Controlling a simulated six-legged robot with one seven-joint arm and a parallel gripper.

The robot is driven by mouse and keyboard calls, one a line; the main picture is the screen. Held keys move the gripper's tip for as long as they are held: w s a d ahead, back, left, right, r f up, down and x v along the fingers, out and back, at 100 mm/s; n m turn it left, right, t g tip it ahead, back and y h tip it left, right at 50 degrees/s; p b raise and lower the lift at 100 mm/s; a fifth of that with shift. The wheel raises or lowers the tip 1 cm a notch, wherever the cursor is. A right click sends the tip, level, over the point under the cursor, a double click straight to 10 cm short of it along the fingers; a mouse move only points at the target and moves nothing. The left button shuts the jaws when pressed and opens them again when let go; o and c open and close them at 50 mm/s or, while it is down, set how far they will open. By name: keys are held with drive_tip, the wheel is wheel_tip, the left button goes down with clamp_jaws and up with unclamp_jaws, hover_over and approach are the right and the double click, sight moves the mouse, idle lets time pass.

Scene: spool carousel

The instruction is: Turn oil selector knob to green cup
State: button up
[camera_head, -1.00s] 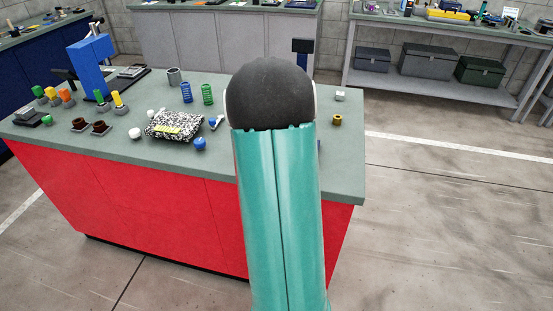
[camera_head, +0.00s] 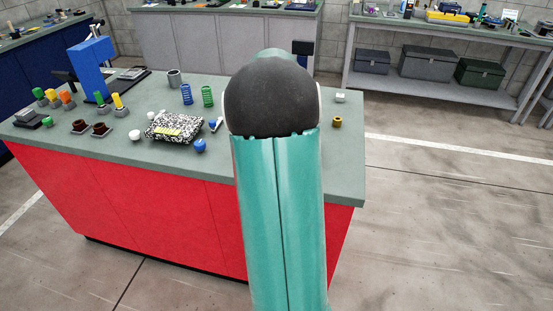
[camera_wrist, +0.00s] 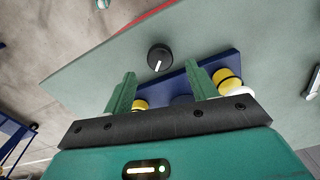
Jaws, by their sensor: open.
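The black round knob (camera_wrist: 160,57) with a white pointer line shows in the wrist view, on the grey-green bench top beside a blue plate. My gripper (camera_wrist: 160,71) is open, its two green fingers apart and its tips on the near side of the knob. Nothing is held between the fingers. I cannot tell whether they touch the knob. No green cup can be made out in the wrist view. In the head view my arm hides the knob and gripper.
The blue plate (camera_wrist: 215,65) carries a yellow cylinder with dark bands (camera_wrist: 228,79) right of the fingers. Another yellow part (camera_wrist: 140,104) is partly hidden between them. The red bench's grey-green top (camera_head: 120,146) holds a patterned packet (camera_head: 173,127), coloured springs and a blue stand (camera_head: 93,62).

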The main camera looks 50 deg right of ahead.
wheel_tip(320, 180, up, 9)
drive_tip(key=shift+r, duration=0.15)
idle(0.6)
drive_tip(key=w+a+r+n+t, duration=0.1)
drive_tip(key=a+r+n, duration=0.25)
drive_tip(key=a, duration=0.75)
drive_tip(key=w+a+r+n+t, duration=0.15)
drive_tip(key=a+n, duration=0.25)
drive_tip(key=a, duration=0.8)
drive_tip(key=s+a+f+n+t, duration=0.1)
drive_tip(key=s+a+n, duration=0.3)
drive_tip(key=a, duration=0.5)
drive_tip(key=s+a+f+n+t, duration=0.2)
drive_tip(key=s+a+n, duration=0.2)
drive_tip(key=a, duration=0.5)
drive_tip(key=shift+s, duration=1.1)
